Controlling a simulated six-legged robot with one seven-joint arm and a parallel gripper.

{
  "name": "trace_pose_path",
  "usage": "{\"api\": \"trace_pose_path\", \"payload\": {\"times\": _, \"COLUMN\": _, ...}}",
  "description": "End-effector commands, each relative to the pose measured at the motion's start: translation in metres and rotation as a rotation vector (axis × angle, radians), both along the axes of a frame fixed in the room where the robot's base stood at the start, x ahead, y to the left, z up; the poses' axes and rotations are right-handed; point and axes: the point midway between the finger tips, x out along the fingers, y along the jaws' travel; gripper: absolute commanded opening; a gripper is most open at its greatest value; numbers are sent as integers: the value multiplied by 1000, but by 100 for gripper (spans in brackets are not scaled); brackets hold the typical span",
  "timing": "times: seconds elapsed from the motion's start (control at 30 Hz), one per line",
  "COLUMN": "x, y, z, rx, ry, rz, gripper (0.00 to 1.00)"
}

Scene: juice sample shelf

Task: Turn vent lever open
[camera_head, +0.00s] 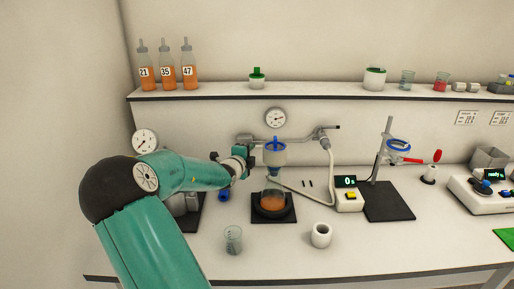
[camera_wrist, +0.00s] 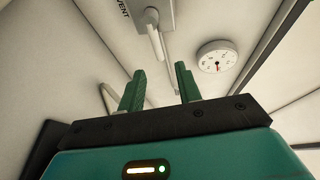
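In the wrist view, a pale box marked VENT (camera_wrist: 135,12) is at the top, cut off by the frame edge. In the head view, my gripper (camera_head: 249,161) is left of the blue-topped filter funnel (camera_head: 274,152), below the grey vent fitting (camera_head: 243,138) on the wall pipe.
A flask (camera_head: 273,195) of orange liquid stands on a dark base under the funnel, close to my gripper. A round gauge (camera_head: 275,118) is above the pipe. A beaker (camera_head: 233,238) and a white cup (camera_head: 321,235) stand in front. The front bench edge is mostly clear.

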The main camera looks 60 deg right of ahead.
Motion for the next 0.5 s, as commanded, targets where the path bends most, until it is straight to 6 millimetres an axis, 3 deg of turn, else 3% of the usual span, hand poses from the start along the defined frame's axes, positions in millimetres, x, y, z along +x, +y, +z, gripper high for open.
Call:
{"api": "trace_pose_path", "payload": {"times": 0.3, "x": 6, "y": -60, "z": -13, "rx": 2, "ry": 4, "rz": 3, "gripper": 34}}
{"api": "trace_pose_path", "payload": {"times": 0.5, "x": 10, "y": -81, "z": -16, "rx": 2, "ry": 1, "rz": 5, "gripper": 34}}
